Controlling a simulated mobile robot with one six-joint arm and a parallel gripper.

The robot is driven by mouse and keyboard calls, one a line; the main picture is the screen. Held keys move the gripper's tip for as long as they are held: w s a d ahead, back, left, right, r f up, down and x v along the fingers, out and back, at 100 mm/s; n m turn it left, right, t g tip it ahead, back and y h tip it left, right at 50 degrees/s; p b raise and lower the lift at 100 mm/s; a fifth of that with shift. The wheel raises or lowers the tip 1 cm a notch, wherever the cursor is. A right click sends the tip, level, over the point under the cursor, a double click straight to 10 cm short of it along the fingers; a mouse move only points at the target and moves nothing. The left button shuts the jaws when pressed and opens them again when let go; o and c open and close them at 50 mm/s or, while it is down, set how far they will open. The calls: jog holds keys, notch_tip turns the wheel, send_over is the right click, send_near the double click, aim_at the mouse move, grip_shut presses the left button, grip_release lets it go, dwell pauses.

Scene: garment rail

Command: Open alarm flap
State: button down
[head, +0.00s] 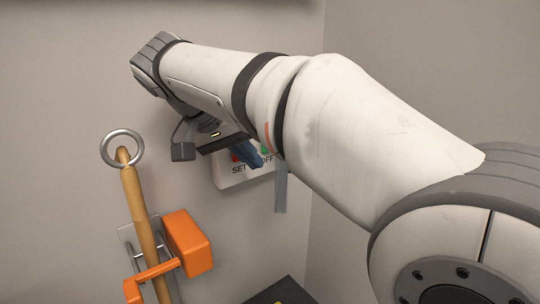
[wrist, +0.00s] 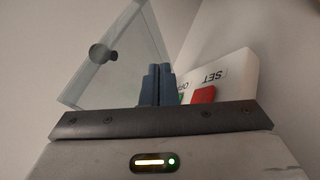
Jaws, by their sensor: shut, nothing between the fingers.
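The white alarm box (head: 228,180) is on the back wall, partly hidden behind my arm. In the wrist view, the alarm box (wrist: 238,72) appears upside down, with a red button (wrist: 203,94), a sliver of green and the words SET and OFF. The clear alarm flap (wrist: 112,62), with a dark round knob (wrist: 99,53), stands out at an angle from the box. In the head view, the flap (head: 281,190) looks like a narrow grey strip, nearly edge-on. My gripper (wrist: 158,68) is shut and empty, with blue fingers between flap and box; contact is unclear.
A wooden pole (head: 140,215) with a metal ring (head: 122,147) stands on the left in an orange clamp (head: 188,243). A dark object with a bit of yellow (head: 283,291) shows at the bottom. The wall corner is close to the right of the box.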

jog(key=d, duration=0.4)
jog(key=shift+s+p, duration=0.35)
jog(key=shift+p, duration=0.05)
